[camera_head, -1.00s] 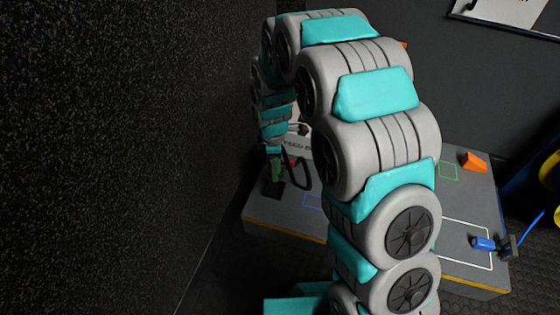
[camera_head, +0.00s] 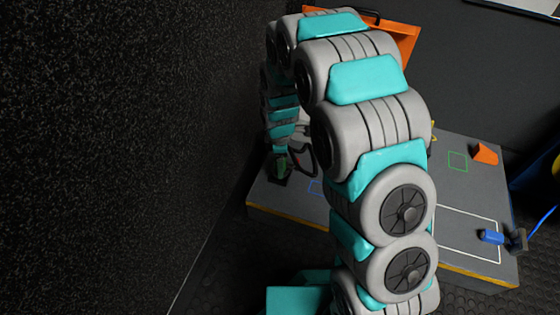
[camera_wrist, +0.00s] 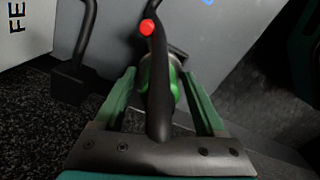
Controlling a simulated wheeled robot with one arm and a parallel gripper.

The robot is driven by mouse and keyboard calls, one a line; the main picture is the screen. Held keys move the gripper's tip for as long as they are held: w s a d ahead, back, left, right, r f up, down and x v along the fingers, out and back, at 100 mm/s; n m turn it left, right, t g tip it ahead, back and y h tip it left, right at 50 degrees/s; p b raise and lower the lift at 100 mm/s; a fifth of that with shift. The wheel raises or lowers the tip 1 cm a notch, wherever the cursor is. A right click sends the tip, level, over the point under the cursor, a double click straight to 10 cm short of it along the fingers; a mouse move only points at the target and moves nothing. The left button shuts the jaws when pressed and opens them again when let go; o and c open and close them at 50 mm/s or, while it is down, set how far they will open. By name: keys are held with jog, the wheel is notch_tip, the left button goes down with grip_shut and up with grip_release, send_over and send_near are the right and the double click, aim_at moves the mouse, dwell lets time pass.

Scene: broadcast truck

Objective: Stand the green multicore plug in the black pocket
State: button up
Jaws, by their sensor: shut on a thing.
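The green multicore plug (camera_wrist: 152,76) is between the two fingers of my gripper (camera_wrist: 162,82) in the wrist view, with a black cable crossing in front of it. A red round spot (camera_wrist: 147,27) shows by the cable's upper part. In the head view my gripper (camera_head: 281,158) is small and partly hidden, low over the far left of the grey platform. A dark patch there may be the black pocket; I cannot tell whether the plug is in it. In the wrist view a black block (camera_wrist: 72,84) with a black bar stands left of the plug.
The grey platform (camera_head: 455,200) carries an orange block (camera_head: 485,153), a green outline, a white outline and a blue plug (camera_head: 491,237) at right. A dark speckled wall (camera_head: 120,150) stands close left of my arm. My arm hides much of the platform's middle.

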jog(key=shift+f, duration=0.6)
dwell(0.3)
jog(key=o, duration=1.2)
jog(key=shift+c, duration=0.2)
notch_tip(320, 180, up, 8)
jog(key=shift+f+p, duration=0.15)
jog(key=shift+p, duration=0.35)
jog(key=shift+s+r, duration=0.1)
jog(key=shift+r, duration=0.2)
jog(key=s+d+r+m+p, duration=0.3)
jog(key=s+d+r+m, duration=0.3)
jog(key=r, duration=0.4)
jog(key=s+d+r+m+p, duration=0.3)
jog(key=s+d+r+p, duration=0.1)
jog(key=s+r, duration=0.55)
jog(key=s+d+r+m+g+p, duration=0.1)
jog(key=s+r+m, duration=0.3)
jog(key=s, duration=0.4)
jog(key=s+d+r+m+p, duration=0.3)
jog(key=s+d+r+m, duration=0.1)
jog(key=s, duration=0.5)
notch_tip(320, 180, up, 2)
jog(key=shift+s+r+m+g+p, duration=0.2)
jog(key=shift+s+m+g+p, duration=0.15)
jog(key=shift+m, duration=0.35)
